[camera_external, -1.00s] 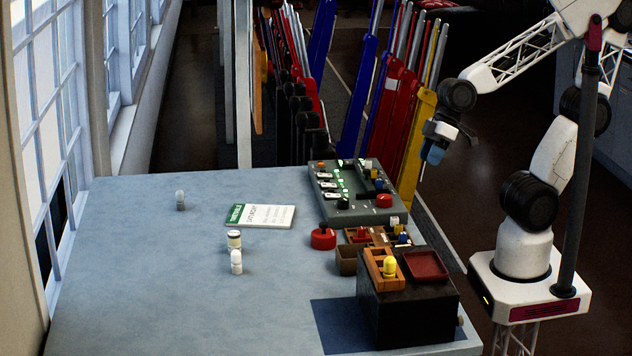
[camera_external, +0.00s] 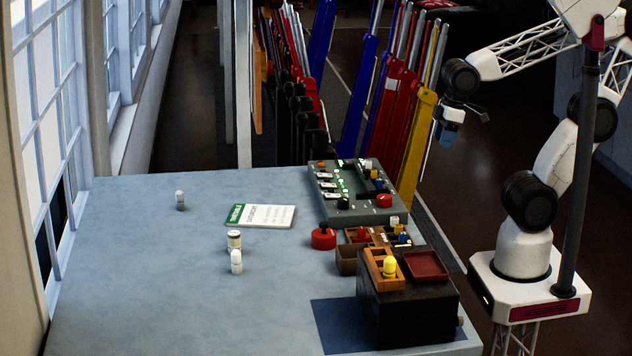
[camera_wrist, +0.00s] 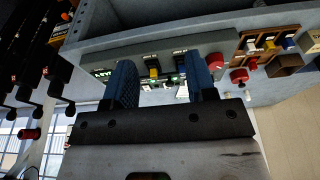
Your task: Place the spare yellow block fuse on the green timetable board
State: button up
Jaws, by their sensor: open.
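The timetable board (camera_external: 260,216), a white card with a green strip on its left, lies flat on the table. A yellow round-topped piece (camera_external: 390,267) stands in a wooden holder on the black box. Small yellow pieces also show in the wooden tray (camera_external: 402,228) and on the grey panel (camera_external: 372,174); I cannot tell which is the spare fuse. My gripper (camera_external: 447,140) is raised beyond the table's right edge, apart from all of these. In the wrist view my gripper (camera_wrist: 161,78) has two blue fingers spread, with nothing held; the panel shows between and behind them.
A red button (camera_external: 323,237) and a brown open cup (camera_external: 346,260) stand by the wooden tray. A dark red tray (camera_external: 426,265) lies on the black box (camera_external: 405,313). White cylinders (camera_external: 236,262) stand mid-table. Tall coloured levers stand behind the table. The table's left side is mostly clear.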

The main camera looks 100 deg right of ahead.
jog(key=shift+w, duration=0.1)
jog(key=n+g, duration=0.3)
jog(key=n, duration=1.5)
send_over(399, 226)
jog(key=d, duration=0.1)
notch_tip(399, 226, down, 6)
jog(key=shift+f, duration=0.1)
jog(key=shift+a+f, duration=0.25)
jog(key=shift+a, duration=0.25)
jog(key=shift+f, duration=1.25)
